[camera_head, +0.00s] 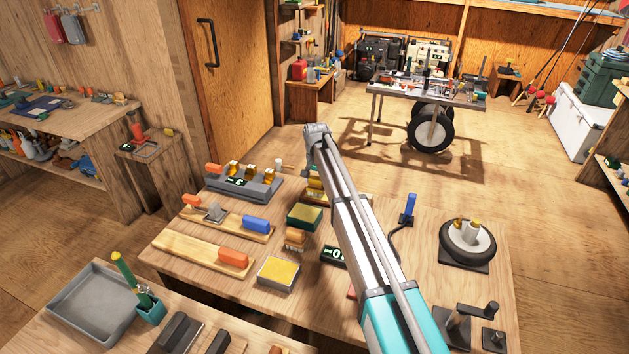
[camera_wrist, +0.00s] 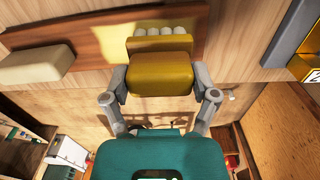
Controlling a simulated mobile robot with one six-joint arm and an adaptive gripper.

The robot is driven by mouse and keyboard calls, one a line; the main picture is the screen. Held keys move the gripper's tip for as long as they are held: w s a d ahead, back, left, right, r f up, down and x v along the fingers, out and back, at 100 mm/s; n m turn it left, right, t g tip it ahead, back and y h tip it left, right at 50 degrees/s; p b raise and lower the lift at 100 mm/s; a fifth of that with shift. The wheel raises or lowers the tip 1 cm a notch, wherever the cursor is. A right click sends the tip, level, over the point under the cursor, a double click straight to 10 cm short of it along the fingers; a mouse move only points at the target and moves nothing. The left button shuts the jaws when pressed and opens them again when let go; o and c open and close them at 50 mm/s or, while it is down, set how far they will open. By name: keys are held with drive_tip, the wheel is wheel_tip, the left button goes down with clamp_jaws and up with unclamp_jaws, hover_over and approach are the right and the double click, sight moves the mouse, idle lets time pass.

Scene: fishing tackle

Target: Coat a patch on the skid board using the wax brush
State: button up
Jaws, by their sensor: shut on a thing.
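My gripper (camera_wrist: 162,84) is shut on the yellow wax brush (camera_wrist: 160,74), with one finger on each side of its block. The brush's pale bristle tufts point away from the palm, over a dark brown board (camera_wrist: 95,38), likely the skid board. I cannot tell whether the bristles touch it. A beige block (camera_wrist: 35,65) sits at the left of the board. In the head view, my arm hides most of the gripper; a yellow piece, likely the brush, shows left of the arm above a wooden board (camera_head: 350,198).
A green-sided box with a yellow top (camera_head: 305,216) and a yellow-filled tin (camera_head: 278,272) stand close by. Boards with orange and blue blocks (camera_head: 256,223) lie to the left. A blue-handled tool (camera_head: 409,207) and a round dark-based piece (camera_head: 467,243) stand to the right.

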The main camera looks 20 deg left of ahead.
drive_tip(key=shift+f, duration=0.15)
idle(0.4)
drive_tip(key=shift+s+a, duration=0.1)
drive_tip(key=shift+a, duration=1.9)
wheel_tip(320, 180, up, 6)
drive_tip(key=p, duration=0.5)
drive_tip(key=shift+p, duration=0.35)
wheel_tip(320, 180, up, 3)
drive_tip(key=p, duration=0.3)
